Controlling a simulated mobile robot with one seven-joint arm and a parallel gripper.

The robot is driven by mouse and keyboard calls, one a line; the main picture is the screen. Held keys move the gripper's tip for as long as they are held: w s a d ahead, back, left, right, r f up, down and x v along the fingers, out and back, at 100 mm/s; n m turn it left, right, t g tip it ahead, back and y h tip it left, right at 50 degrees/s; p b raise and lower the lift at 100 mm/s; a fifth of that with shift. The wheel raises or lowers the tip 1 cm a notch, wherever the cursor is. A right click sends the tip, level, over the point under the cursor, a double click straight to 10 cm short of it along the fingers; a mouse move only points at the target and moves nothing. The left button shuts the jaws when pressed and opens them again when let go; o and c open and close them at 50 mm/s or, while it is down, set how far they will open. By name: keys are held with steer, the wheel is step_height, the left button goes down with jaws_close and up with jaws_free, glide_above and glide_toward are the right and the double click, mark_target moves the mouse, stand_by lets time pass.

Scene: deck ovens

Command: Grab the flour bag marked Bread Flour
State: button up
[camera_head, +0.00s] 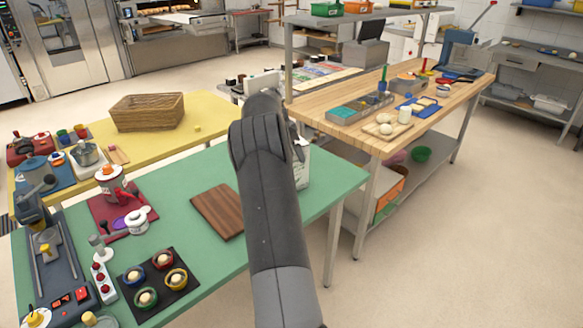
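A white object (303,169) stands at the right part of the green table (325,180), mostly hidden behind my arm. It could be a flour bag, but no "Bread Flour" marking can be read. My dark grey arm reaches up through the middle of the view. A small metallic part just right of the arm, above the white object, seems to belong to my gripper (299,146). Its fingertips are hidden by the arm. I cannot tell whether it is open, shut or touching the white object.
A wooden board (218,211) lies left of my arm. Several small bowls on a dark mat (139,280) are at the front left. A wicker basket (147,111) is on the yellow table. A wooden-topped bench (360,140) with trays stands to the right. Open floor lies at the right.

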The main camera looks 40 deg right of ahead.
steer(key=c, duration=2.1)
steer(key=shift+o, duration=0.2)
steer(key=shift+r, duration=0.2)
